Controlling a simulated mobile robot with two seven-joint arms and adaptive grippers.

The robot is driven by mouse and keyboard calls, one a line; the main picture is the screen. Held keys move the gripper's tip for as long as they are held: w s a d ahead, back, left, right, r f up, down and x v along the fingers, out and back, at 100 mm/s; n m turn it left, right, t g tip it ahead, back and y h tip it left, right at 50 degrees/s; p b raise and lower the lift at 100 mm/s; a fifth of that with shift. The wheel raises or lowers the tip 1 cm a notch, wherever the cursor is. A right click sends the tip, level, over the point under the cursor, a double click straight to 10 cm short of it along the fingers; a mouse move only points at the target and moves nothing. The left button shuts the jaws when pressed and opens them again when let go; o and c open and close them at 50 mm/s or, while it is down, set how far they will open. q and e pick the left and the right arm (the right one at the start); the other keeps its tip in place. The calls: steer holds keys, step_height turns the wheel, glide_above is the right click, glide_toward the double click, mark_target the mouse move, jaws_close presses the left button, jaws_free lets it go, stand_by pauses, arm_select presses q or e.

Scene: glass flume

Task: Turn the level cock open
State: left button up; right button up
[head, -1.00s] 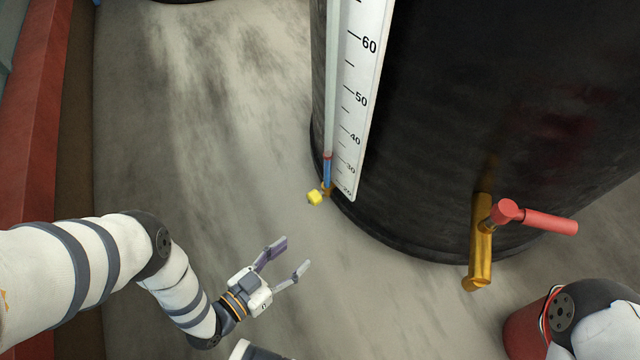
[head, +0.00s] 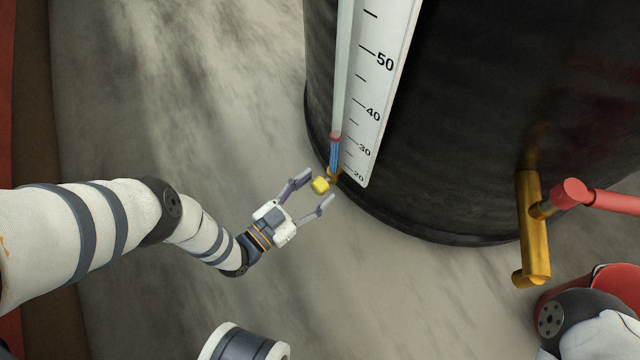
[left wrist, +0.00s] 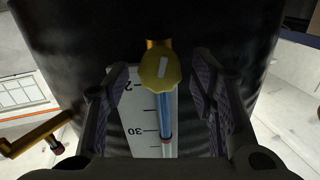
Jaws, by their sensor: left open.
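The level cock is a yellow faceted knob (head: 320,185) on a small brass fitting (head: 334,175) at the foot of the sight tube on a dark tank. My left gripper (head: 319,187) is open, its two fingertips on either side of the knob. In the left wrist view the knob (left wrist: 160,68), with a pale bar mark on its face, lies between the open fingers (left wrist: 163,85). Gaps show between it and both fingers there, so they do not grip it. The sight tube (head: 343,85) holds blue liquid with a red mark at its top. My right gripper is not visible.
A white scale (head: 385,75) stands beside the tube against the black tank (head: 450,120). A brass tap (head: 533,230) with a red lever (head: 605,200) juts from the tank at the right. The grey floor (head: 170,110) left of the tank is clear.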

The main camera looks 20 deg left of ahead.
arm_select(q)
steer(key=shift+x, duration=0.9)
steer(key=c, duration=1.2)
